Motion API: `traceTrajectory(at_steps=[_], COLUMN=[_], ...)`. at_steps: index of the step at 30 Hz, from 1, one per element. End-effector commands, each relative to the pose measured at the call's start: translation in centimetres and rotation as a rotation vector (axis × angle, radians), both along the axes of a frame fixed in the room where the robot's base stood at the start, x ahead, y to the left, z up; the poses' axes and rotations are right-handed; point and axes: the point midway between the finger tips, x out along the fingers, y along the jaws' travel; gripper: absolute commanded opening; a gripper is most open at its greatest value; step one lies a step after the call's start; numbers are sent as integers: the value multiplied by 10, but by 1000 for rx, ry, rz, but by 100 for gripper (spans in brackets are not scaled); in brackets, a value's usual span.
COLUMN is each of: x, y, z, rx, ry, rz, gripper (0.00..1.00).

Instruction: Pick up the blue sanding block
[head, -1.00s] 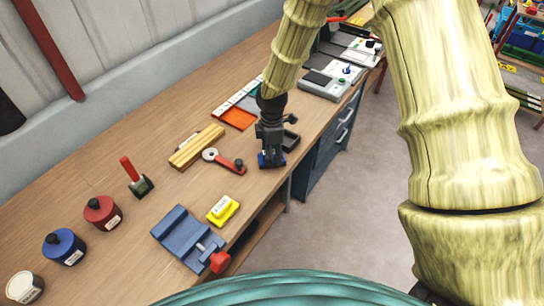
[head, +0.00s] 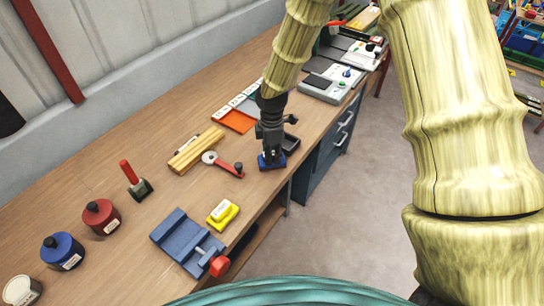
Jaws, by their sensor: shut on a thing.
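The blue sanding block (head: 265,165) is at the front edge of the wooden bench, near the middle of the head view. My gripper (head: 270,155) points down over it and is shut on it. The fingers cover much of the block, and only its lower blue part shows. Whether the block touches the bench or is slightly lifted, I cannot tell.
A red-handled tool (head: 222,163) lies close to the left, with wooden strips (head: 196,148) beyond. A yellow block (head: 222,214) and a blue vise (head: 184,240) are nearer. Bare bench (head: 90,190) lies left.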

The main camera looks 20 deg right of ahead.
Motion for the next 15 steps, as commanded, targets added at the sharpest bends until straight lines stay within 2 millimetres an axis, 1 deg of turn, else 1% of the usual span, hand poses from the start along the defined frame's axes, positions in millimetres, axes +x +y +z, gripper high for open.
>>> traceTrajectory(at_steps=[7, 9, 11, 15], x=[1, -14, -25, -53], y=[0, 4, 6, 12], z=[25, 24, 24, 27], rx=[2, 0, 0, -1], ry=[-3, 0, -1, -2], rz=[-1, 2, 1, 2], gripper=[0, 0, 0, 0])
